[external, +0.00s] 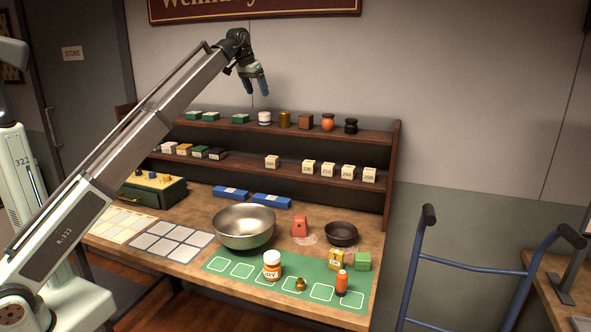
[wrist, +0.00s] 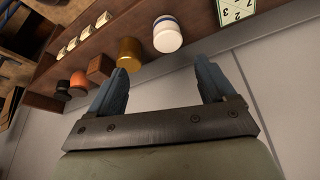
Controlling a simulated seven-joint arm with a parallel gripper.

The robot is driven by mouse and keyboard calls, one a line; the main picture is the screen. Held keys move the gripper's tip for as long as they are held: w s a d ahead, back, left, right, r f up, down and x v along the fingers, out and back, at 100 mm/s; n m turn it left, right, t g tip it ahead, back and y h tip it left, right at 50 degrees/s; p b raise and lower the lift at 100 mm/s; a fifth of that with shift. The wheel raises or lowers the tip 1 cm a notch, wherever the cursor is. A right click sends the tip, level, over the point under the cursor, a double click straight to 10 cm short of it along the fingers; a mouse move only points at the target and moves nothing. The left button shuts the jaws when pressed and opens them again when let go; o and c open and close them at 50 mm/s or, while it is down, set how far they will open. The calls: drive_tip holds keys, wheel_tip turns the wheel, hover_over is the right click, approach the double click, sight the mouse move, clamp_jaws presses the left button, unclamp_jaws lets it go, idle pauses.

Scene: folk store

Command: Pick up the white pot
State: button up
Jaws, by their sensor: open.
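The white pot (external: 265,118), with a dark blue band, stands upright on the top shelf, between a green-and-white box and a gold pot. It also shows in the wrist view as a white cylinder with a blue band (wrist: 167,36), beyond the gap between my fingers. My gripper (external: 257,92) is open and empty above the top shelf, close to the white pot and apart from it. In the wrist view my gripper's two blue fingers (wrist: 165,84) are spread wide, with nothing between them.
On the top shelf (external: 385,136), the gold pot (external: 285,120) stands right of the white pot, then a brown box (external: 306,121), an orange jar (external: 328,122) and a black jar (external: 351,126). Green-and-white boxes (external: 211,117) stand left. The wall is close behind.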

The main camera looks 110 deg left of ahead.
sight(264, 113)
drive_tip(key=x, duration=0.9)
drive_tip(key=s+x, duration=0.1)
drive_tip(key=x, duration=0.3)
drive_tip(key=shift+s+a+f, duration=0.1)
drive_tip(key=shift+a+f, duration=0.05)
drive_tip(key=shift+a, duration=0.1)
drive_tip(key=c, duration=1.2)
